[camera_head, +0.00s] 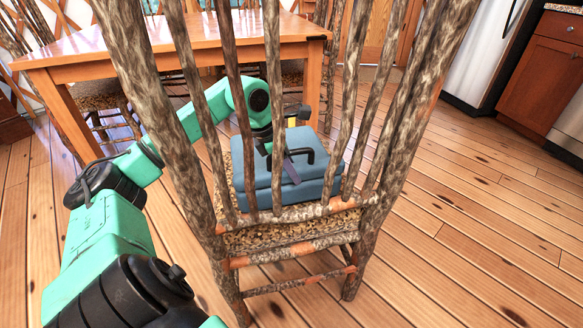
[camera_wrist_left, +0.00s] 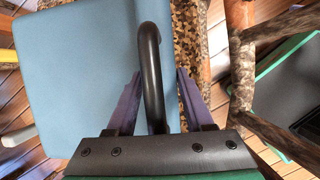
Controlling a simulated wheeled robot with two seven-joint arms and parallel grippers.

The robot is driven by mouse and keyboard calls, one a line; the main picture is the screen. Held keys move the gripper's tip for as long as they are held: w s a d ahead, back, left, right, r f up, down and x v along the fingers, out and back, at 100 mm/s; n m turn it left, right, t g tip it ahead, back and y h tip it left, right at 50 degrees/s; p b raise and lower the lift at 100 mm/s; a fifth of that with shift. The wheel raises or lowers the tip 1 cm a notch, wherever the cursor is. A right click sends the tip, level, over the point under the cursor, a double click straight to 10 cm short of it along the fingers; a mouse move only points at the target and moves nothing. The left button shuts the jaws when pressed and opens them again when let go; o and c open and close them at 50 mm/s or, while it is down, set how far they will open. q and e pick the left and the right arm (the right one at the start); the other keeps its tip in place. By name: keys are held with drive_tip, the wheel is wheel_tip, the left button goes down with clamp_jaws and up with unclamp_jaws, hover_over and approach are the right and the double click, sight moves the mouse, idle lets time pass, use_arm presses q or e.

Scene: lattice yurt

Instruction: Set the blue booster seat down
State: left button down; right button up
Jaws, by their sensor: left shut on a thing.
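The blue booster seat (camera_head: 312,188) is a two-layered blue block with a black handle. In the head view it is behind the slats of a rustic wooden chair (camera_head: 300,212), level, over the chair's speckled cushion (camera_head: 290,233). I cannot tell whether it touches the cushion. My left gripper (camera_head: 287,162) reaches in from the left, past the chair back, and is shut on the handle. In the left wrist view the handle (camera_wrist_left: 152,75) runs between the two purple fingers, with the booster seat (camera_wrist_left: 75,75) below. The slats hide parts of seat and gripper. My right gripper is not in view.
A wooden table (camera_head: 100,42) stands behind the chair at the left, with other chairs around it. The chair's back slats stand close to my left arm. A fridge (camera_head: 487,55) and wooden cabinets (camera_head: 545,75) are at the far right. The plank floor (camera_head: 480,230) at the right is clear.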

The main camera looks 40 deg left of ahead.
use_arm(q)
drive_tip(key=shift+c, duration=1.1)
unclamp_jaws()
drive_tip(key=shift+s+f, duration=0.1)
drive_tip(key=shift+f, duration=0.15)
drive_tip(key=v, duration=1.5)
